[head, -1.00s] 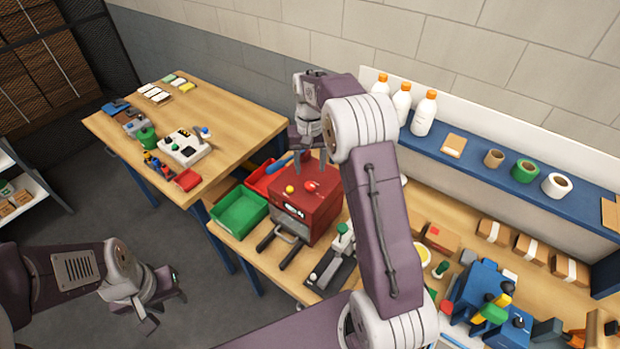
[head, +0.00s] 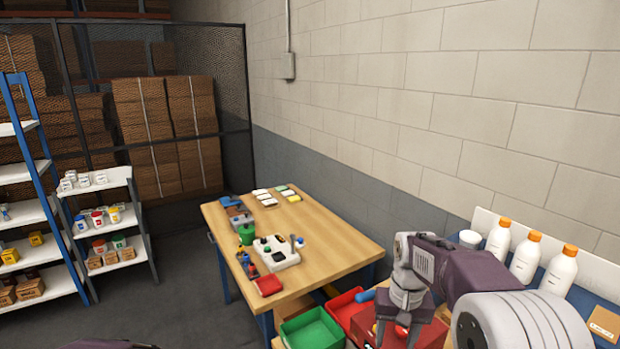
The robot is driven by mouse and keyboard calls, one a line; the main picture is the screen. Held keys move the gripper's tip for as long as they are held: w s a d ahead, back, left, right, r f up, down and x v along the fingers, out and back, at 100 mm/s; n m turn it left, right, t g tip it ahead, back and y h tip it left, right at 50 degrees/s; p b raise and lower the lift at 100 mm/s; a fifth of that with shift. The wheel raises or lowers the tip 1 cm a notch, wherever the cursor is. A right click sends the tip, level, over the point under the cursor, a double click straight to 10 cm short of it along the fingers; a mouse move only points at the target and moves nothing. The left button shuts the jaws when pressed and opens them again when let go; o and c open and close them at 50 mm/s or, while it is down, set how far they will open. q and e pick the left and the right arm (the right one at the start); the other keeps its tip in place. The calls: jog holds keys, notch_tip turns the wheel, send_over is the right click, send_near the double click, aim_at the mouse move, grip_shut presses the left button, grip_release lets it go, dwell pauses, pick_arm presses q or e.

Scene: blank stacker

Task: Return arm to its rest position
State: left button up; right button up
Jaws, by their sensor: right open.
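My right arm (head: 470,268) comes in from the right, purple with pale joints, and reaches out over the lower bench. My right gripper (head: 397,334) points down, open and with nothing seen between its fingers. It hangs over or in front of the red box-shaped machine (head: 362,326); whether it touches is not clear. The lower part of the machine is cut off by the bottom edge. Only a dark sliver of my left arm may show at the bottom edge, and my left gripper is out of view.
A green bin (head: 312,330) and a red bin (head: 346,303) sit left of the gripper. A wooden table (head: 330,235) with small tools stands behind. White shelves (head: 108,230) are at left; the floor between is clear.

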pick_arm(q)
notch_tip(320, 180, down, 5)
jog(key=b, duration=0.3)
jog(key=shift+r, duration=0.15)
pick_arm(e)
jog(key=s+a+f+n, duration=0.1)
jog(key=s+a+f, duration=0.1)
jog(key=s+f, duration=1.2)
jog(key=shift+s+n+t, duration=0.35)
jog(key=shift+n+t, duration=0.05)
jog(key=shift+c, duration=0.3)
